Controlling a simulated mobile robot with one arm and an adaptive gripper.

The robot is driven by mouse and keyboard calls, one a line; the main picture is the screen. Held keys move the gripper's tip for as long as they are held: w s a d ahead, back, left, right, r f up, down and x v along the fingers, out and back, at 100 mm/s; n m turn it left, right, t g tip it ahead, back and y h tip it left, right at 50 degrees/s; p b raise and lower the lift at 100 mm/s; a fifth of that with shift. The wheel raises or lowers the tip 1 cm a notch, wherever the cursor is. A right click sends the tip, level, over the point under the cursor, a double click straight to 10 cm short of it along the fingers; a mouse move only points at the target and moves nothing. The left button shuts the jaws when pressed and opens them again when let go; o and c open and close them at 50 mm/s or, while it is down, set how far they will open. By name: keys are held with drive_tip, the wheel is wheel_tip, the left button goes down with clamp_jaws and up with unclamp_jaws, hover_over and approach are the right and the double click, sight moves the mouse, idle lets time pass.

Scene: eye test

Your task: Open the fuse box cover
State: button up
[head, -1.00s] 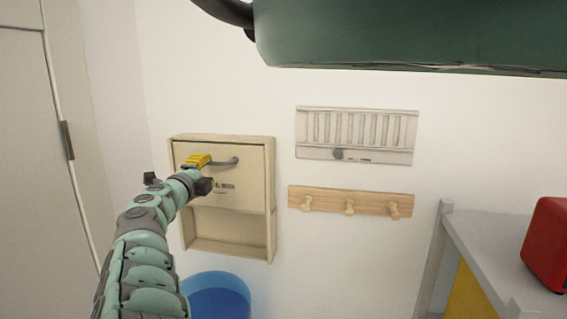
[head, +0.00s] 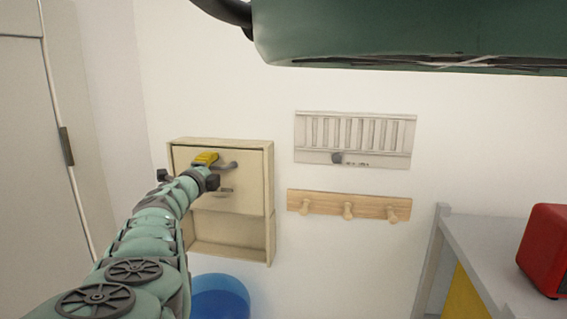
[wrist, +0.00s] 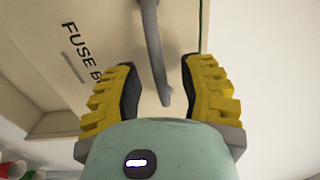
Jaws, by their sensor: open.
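The beige fuse box (head: 269,200) hangs on the wall left of centre in the head view. Its flat cover (head: 245,195) spans the upper part, above an open recess. A grey bar handle (head: 230,165) sticks out from the cover. In the wrist view the handle (wrist: 152,45) runs down between the fingers, and the cover (wrist: 105,25) bears partly hidden "FUSE B" lettering. My yellow-fingered gripper (head: 207,158) is at the handle, covering its left part. In the wrist view my gripper (wrist: 158,75) is open, with visible gaps on both sides of the handle.
A blue bucket (head: 222,297) stands below the box. To the right are a louvred panel (head: 355,138) with a dark knob and a wooden peg rack (head: 330,204). A grey bench (head: 480,245) carries a red object (head: 545,250). A door (head: 30,170) is at left.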

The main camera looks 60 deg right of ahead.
idle(0.4)
clamp_jaws()
idle(0.4)
